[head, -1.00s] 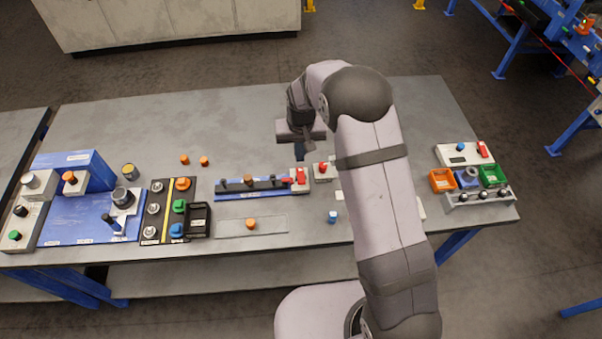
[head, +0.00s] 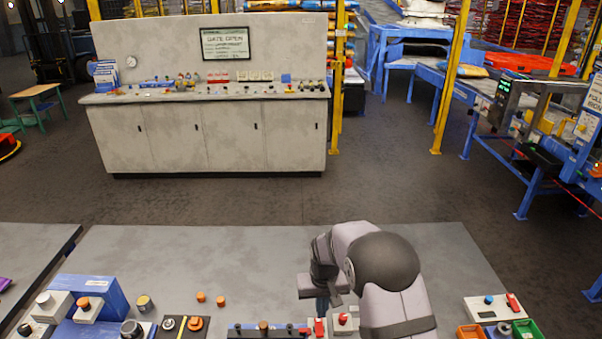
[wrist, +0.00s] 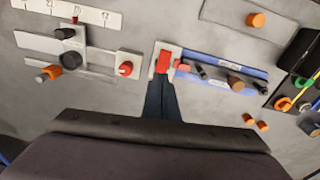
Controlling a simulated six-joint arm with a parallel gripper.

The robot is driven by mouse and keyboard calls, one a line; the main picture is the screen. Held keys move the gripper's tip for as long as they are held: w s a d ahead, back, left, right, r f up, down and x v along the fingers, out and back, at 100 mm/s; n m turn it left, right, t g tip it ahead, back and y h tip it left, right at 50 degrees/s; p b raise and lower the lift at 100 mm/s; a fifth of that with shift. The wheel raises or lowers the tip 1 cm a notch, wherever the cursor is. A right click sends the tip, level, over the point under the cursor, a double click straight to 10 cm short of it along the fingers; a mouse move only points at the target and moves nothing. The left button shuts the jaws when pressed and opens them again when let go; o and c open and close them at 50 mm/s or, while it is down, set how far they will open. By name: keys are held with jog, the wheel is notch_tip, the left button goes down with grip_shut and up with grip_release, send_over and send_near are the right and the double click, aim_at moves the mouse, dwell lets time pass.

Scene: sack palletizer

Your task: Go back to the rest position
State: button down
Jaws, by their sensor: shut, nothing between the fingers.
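My gripper (head: 322,306) hangs over the grey table (head: 200,262), with its dark fingers together and nothing between them. In the wrist view the fingers (wrist: 161,98) point toward a red lever (wrist: 163,62) on a pale block at the end of a blue rail (wrist: 225,72). The same red lever (head: 319,327) shows just below the fingertips in the head view. I cannot tell whether the fingers touch the block. My arm is bent above the right half of the table.
A red knob (wrist: 124,68) on a white block sits left of the fingers in the wrist view. Two small orange pegs (head: 210,299) stand on the table, and orange and green bins (head: 525,329) sit at the right. The table's far part is mostly clear. A control console (head: 210,120) stands beyond.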

jog(key=s+d+f+g, duration=0.1)
jog(key=s+d+g, duration=0.1)
jog(key=s, duration=0.7)
jog(key=s+d+f+g, duration=0.1)
jog(key=s+g, duration=0.1)
jog(key=s, duration=0.7)
jog(key=s+d+r, duration=0.3)
jog(key=s+r, duration=0.4)
jog(key=s, duration=0.4)
notch_tip(320, 180, up, 5)
jog(key=w+d+m+t, duration=0.1)
jog(key=w+d+t, duration=0.1)
jog(key=t, duration=0.1)
jog(key=shift+w+d+r, duration=0.15)
jog(key=shift+w+r, duration=0.05)
jog(key=shift+w, duration=0.15)
